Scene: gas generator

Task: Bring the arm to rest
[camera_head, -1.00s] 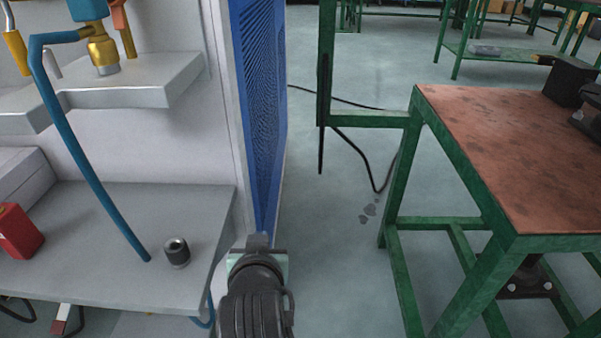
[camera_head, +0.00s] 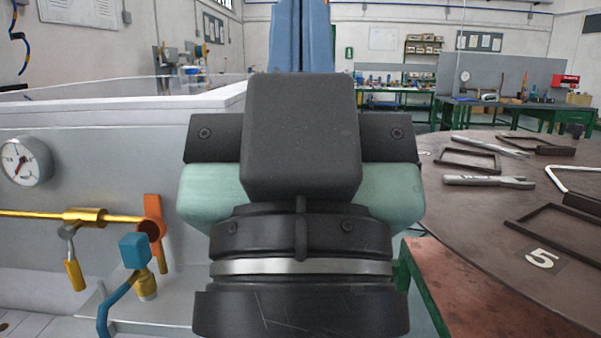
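My gripper (camera_head: 300,150) fills the middle of the head view, raised close in front of the camera and seen from behind. Its black housing and pale green side parts show. Its fingers are hidden behind the housing, so I cannot see whether they are open or whether anything is between them. The black and silver wrist of my arm shows below it.
At left is the grey generator rig with a pressure gauge (camera_head: 24,161), a brass pipe (camera_head: 84,217) and a blue valve (camera_head: 135,250). At right, a brown round table (camera_head: 480,215) holds several tools and frames. Green workbenches stand farther back.

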